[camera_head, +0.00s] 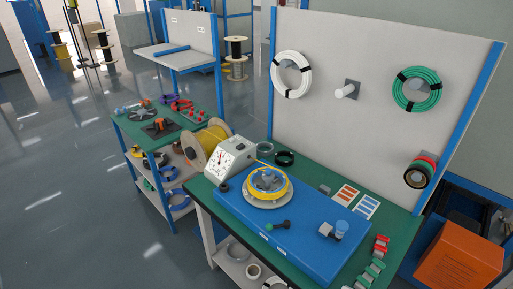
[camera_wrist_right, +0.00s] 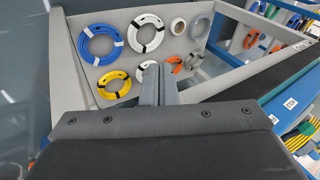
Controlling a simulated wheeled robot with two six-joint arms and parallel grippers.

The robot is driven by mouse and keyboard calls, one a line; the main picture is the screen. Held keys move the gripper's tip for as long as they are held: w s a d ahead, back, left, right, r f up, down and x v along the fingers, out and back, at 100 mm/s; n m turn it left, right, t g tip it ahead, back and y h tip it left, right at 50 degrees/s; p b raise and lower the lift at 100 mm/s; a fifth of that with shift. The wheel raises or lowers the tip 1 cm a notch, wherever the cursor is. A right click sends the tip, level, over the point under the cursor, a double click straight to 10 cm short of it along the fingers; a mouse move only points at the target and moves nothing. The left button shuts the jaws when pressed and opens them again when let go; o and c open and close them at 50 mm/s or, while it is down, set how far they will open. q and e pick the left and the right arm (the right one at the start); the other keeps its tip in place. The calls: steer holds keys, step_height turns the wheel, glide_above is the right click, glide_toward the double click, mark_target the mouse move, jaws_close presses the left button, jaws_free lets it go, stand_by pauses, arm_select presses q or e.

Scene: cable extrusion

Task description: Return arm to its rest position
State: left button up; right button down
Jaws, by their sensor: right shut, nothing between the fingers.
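My right gripper (camera_wrist_right: 158,78) shows in the right wrist view, its two grey fingers together and nothing between them. It points at a grey shelf with cable coils and seems apart from them. Neither arm shows in the head view. There the workbench (camera_head: 203,186) carries a blue machine base (camera_head: 290,255) with a yellow cable coil (camera_head: 268,187) on its round winder. A white gauge box (camera_head: 231,157) stands beside the coil, and a wooden spool (camera_head: 205,148) of yellow cable is behind it. My left gripper is out of view.
The back panel holds a white coil (camera_head: 279,73), a green coil (camera_head: 434,75) and an empty peg (camera_head: 347,89). An orange box (camera_head: 458,262) is at lower right. A side cart (camera_head: 170,135) stands left. The shelf in the wrist view holds a blue coil (camera_wrist_right: 85,47) and a yellow coil (camera_wrist_right: 103,92).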

steer(key=s+d+f+n+g+h+b, duration=0.1)
steer(key=s+d+f, duration=0.4)
steer(key=s, duration=0.6)
steer(key=s+d+f+n+g+h+b, duration=0.1)
steer(key=s+d+f+n+g, duration=0.1)
steer(key=s+d+f, duration=0.3)
steer(key=s+d+f+n+g+h+b, duration=0.1)
steer(key=s+d+f+n, duration=0.3)
steer(key=s+f, duration=0.7)
steer(key=s+d+h+b, duration=0.1)
steer(key=s+d, duration=0.1)
steer(key=s, duration=0.6)
steer(key=shift+f, duration=0.35)
